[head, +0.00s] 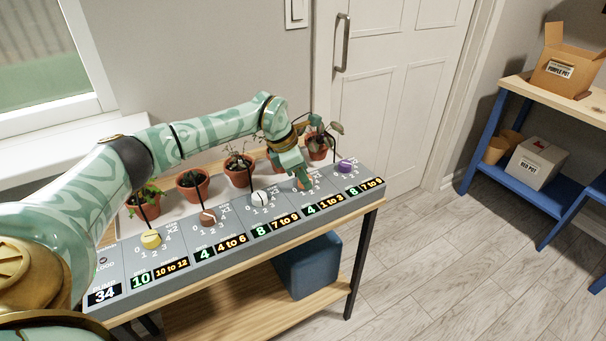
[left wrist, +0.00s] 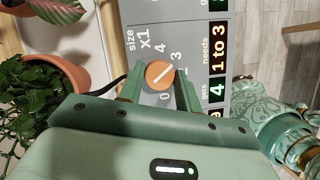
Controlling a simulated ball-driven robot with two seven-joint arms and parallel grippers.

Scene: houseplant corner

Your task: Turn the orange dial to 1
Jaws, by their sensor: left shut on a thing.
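The orange dial (left wrist: 160,73) sits on the grey panel (left wrist: 206,47), between the two fingers of my left gripper (left wrist: 158,90) in the left wrist view. The fingers are shut on its sides. A pale line across the dial runs from lower left to upper right, its upper-right end towards the 3. The 0 and 3 marks show; a finger hides part of the scale. The dial's display (left wrist: 217,70) reads gets 4, needs 1 to 3. In the head view the left gripper (head: 301,178) reaches down over the orange dial, mostly covering it. My right gripper is not in view.
Yellow (head: 151,239), brown (head: 208,217), white (head: 260,199) and purple (head: 345,166) dials share the panel. Several potted plants stand behind it; one pot (left wrist: 60,70) is close beside the left gripper. A blue shelf (head: 505,175) with boxes is at right.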

